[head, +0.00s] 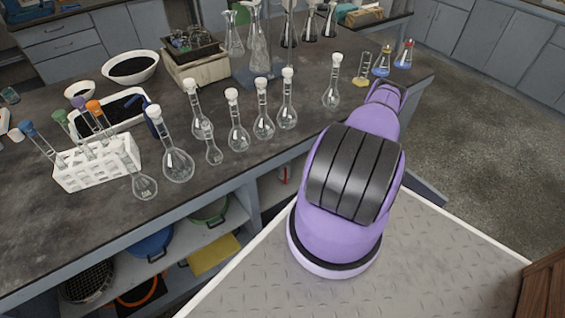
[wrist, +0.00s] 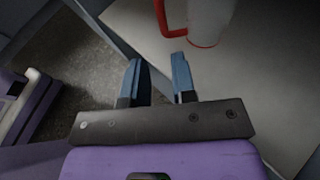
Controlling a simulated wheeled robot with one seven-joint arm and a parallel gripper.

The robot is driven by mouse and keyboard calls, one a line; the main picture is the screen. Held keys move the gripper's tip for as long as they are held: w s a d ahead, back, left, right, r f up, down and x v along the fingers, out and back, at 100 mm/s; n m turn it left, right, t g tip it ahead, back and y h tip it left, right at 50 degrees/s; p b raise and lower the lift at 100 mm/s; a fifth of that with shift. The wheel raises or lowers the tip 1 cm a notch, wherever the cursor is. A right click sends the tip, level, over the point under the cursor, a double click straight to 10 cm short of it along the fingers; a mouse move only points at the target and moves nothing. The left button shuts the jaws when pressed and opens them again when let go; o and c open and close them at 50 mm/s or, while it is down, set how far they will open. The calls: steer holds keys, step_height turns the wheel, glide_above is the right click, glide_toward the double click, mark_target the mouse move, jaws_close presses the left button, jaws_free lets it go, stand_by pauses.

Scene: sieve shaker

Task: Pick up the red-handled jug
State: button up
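The red-handled jug (wrist: 208,18) shows at the top of the wrist view, on a pale shelf board, with its top cut off by the picture edge. Its red handle (wrist: 164,20) points to the left. My gripper (wrist: 158,60) has its two blue fingers apart, with nothing between them. The right fingertip is just below the lower end of the handle; I cannot tell whether they touch. In the head view a small red piece (head: 285,175) shows inside the shelf under the bench, perhaps the handle. My gripper is hidden in the head view.
Shelves below hold a blue pot (head: 152,243) and a yellow item (head: 213,255). Bare floor (head: 470,140) lies to the right.

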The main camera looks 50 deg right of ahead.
mark_target(286, 180)
steer(key=x, duration=1.1)
steer(key=shift+w, duration=0.15)
steer(key=shift+d, duration=0.1)
jaws_close()
